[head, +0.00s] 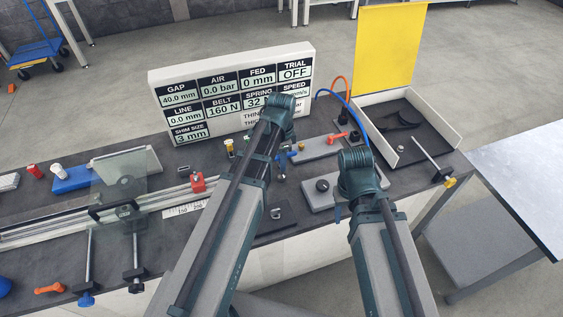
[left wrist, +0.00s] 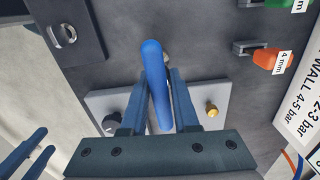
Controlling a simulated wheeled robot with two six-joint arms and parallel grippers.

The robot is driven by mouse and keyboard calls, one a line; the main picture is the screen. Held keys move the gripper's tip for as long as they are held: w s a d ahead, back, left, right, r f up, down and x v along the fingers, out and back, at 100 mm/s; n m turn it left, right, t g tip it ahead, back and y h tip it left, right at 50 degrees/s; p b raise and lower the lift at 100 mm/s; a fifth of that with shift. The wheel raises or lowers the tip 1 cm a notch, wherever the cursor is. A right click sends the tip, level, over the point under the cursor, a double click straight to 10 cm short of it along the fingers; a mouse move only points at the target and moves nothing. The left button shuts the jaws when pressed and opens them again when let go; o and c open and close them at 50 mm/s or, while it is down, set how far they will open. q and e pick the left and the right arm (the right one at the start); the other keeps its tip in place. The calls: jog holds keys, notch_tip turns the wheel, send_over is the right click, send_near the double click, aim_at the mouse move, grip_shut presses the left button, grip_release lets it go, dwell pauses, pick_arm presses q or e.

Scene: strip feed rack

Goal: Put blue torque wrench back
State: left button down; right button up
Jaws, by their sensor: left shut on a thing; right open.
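The blue torque wrench (left wrist: 154,65) shows in the left wrist view as a long rounded blue handle. My left gripper (left wrist: 157,108) is shut on it, one finger on each side. In the head view the left gripper is mostly hidden behind my forearm, above the bench in front of the display panel; a blue part (head: 291,154) shows there. My right gripper (head: 340,211) is small and partly hidden by its arm, above the front edge; its fingers seem to show apart at the lower left in the wrist view.
The display panel (head: 165,76) stands behind my left arm. A grey plate with a black knob (head: 322,185) lies to the right. An open white tray (head: 452,133) is at the back right. Orange (left wrist: 265,60) and green shim holders lie near my left gripper.

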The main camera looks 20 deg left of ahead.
pick_arm(q)
jog(key=shift+f, duration=0.1)
jog(key=c, duration=0.7)
grip_release()
jog(key=shift+o, duration=0.2)
notch_tip(320, 180, up, 12)
jog(key=p, duration=1.2)
jog(key=s+d+n+y, duration=0.1)
jog(key=s+d+n, duration=0.7)
jog(key=s, duration=0.6)
jog(key=shift+s+d, duration=0.15)
jog(key=shift+d, duration=1.05)
